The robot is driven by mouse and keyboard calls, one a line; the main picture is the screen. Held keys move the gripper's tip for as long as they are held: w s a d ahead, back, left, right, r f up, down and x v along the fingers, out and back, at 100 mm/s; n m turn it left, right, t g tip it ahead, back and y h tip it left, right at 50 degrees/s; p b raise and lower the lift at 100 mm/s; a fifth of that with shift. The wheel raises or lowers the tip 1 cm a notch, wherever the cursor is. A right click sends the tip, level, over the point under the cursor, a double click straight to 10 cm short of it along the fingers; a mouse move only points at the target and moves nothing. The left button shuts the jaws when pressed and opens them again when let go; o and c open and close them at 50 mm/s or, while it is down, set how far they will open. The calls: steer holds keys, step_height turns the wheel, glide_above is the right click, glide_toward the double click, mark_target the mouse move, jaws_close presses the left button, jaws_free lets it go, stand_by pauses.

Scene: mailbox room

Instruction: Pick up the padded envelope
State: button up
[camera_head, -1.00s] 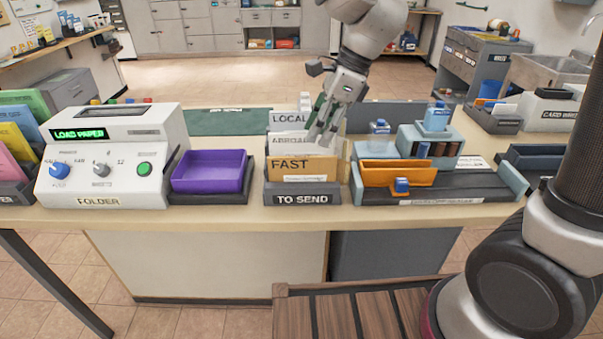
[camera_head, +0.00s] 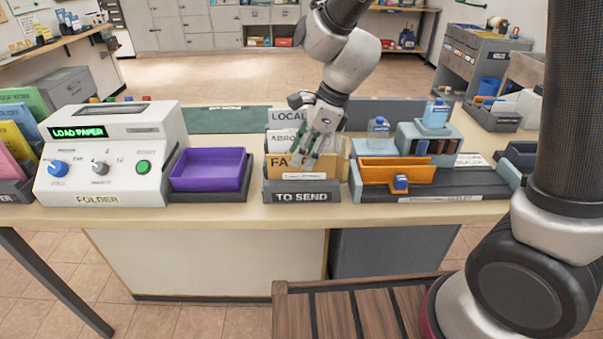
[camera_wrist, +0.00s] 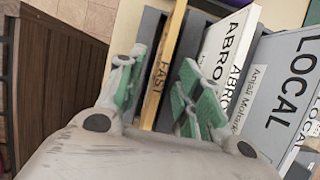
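My gripper (camera_head: 308,160) is open and points down over the grey TO SEND box (camera_head: 262,190) on the counter. A tan card marked FAST (camera_head: 277,164) stands upright in the box. The wrist view shows its tan edge (camera_wrist: 166,68) between my gripper's green-padded fingers (camera_wrist: 160,88), one finger on each side; I cannot tell whether they touch it. A white address-like label (camera_head: 303,176) shows low at the front of the tan card. I cannot identify a padded envelope for certain; part of the box's contents is hidden by my gripper.
White cards marked ABROAD (camera_head: 284,140) and LOCAL (camera_head: 288,116) stand close behind. A purple tray (camera_head: 210,172) and the white folder machine (camera_head: 110,160) are to the left. A machine with an orange tray (camera_head: 397,173) stands close on the right.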

jaws_close()
